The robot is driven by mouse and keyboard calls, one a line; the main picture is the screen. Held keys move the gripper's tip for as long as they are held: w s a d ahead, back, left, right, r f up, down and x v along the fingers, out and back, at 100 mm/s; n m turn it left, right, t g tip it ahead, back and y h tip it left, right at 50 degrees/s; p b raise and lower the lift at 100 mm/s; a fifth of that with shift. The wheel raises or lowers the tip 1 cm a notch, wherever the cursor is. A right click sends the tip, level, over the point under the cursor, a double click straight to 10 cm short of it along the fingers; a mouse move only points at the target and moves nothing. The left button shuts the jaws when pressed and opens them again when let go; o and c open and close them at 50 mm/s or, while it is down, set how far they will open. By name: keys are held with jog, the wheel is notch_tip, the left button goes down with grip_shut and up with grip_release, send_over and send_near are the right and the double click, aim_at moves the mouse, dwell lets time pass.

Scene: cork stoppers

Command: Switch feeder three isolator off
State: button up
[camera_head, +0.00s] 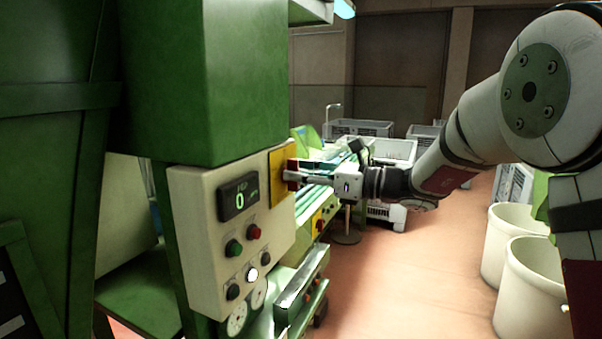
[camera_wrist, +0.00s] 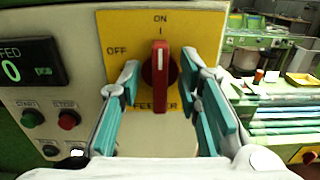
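The isolator is a red rotary knob (camera_wrist: 160,77) on a yellow plate (camera_wrist: 120,30); in the head view the plate (camera_head: 279,175) is on the side of the cream control box. The knob's handle stands upright, in line with the ON mark at the top; OFF is at the left. FEEDER shows below, partly hidden by my fingers, and the feeder number cannot be read. My gripper (camera_wrist: 161,80) is open, its teal-padded fingers left and right of the knob with a small gap on each side. The head view shows my gripper (camera_head: 303,175) close to the plate.
The control box (camera_head: 190,225) has a display (camera_head: 238,197) reading 0, a green START button (camera_wrist: 31,118) and a red button (camera_wrist: 68,119) left of the plate. A conveyor bench (camera_wrist: 285,115) stands to the right. White bins (camera_head: 535,285) stand on the open floor.

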grip_shut()
jog(key=shift+n+b, duration=0.3)
jog(key=shift+b, duration=0.05)
jog(key=n+b, duration=0.5)
jog(key=b, duration=0.2)
jog(key=n+b, duration=0.6)
jog(key=b, duration=0.2)
jog(key=f+n+b, duration=0.1)
jog(key=n+b, duration=0.5)
jog(key=b, duration=0.2)
jog(key=shift+s+a, duration=0.2)
jog(key=shift+s, duration=0.1)
jog(key=shift+n+b, duration=0.3)
jog(key=shift+b, duration=0.1)
